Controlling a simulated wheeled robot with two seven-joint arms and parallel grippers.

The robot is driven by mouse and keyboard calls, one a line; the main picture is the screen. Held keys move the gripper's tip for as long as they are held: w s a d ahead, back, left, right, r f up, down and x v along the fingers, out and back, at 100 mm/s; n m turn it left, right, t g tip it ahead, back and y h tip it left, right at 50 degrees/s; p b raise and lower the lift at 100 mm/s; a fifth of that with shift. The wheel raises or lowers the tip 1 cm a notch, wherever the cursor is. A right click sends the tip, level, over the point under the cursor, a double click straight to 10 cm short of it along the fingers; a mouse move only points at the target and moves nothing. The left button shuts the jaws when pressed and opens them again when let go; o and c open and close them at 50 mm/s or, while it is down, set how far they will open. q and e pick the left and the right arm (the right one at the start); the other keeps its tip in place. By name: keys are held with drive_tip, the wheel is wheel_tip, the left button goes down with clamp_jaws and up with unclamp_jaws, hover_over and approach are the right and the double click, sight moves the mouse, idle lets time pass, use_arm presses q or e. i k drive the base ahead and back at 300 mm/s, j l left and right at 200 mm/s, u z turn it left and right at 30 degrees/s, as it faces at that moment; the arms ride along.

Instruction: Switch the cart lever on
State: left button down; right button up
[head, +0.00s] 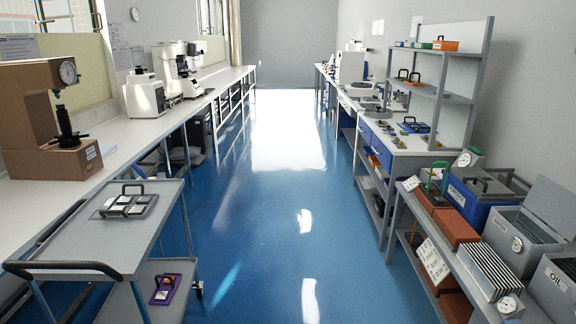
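A grey cart (165,200) stands at the lower left beside the long left bench, with a dark curved push handle (62,268) at its near end. On its top lies a grey tray (149,208) with black handles and several pale blocks (127,203). On its lower shelf (118,306) lies a purple tray (165,291) with a dark handle. I cannot pick out a separate lever on the cart, nor tell its on or off state. Neither of my grippers is in view.
A brown hardness tester (45,115) and white machines (145,95) stand on the left bench (100,140). On the right, a low shelf holds grey boxes, a blue box (470,205) and brown blocks (450,228). The blue floor (270,215) between the benches is clear.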

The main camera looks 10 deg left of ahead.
sight(134, 166)
drive_tip(key=i, duration=0.7)
drive_tip(key=i+l+u, duration=0.15)
drive_tip(key=i, duration=0.6)
drive_tip(key=i+l+u, duration=0.1)
drive_tip(key=i+u, duration=0.2)
drive_tip(key=i+l+u, duration=0.3)
drive_tip(key=i, duration=0.25)
drive_tip(key=i+l+u, duration=0.25)
drive_tip(key=i, duration=0.15)
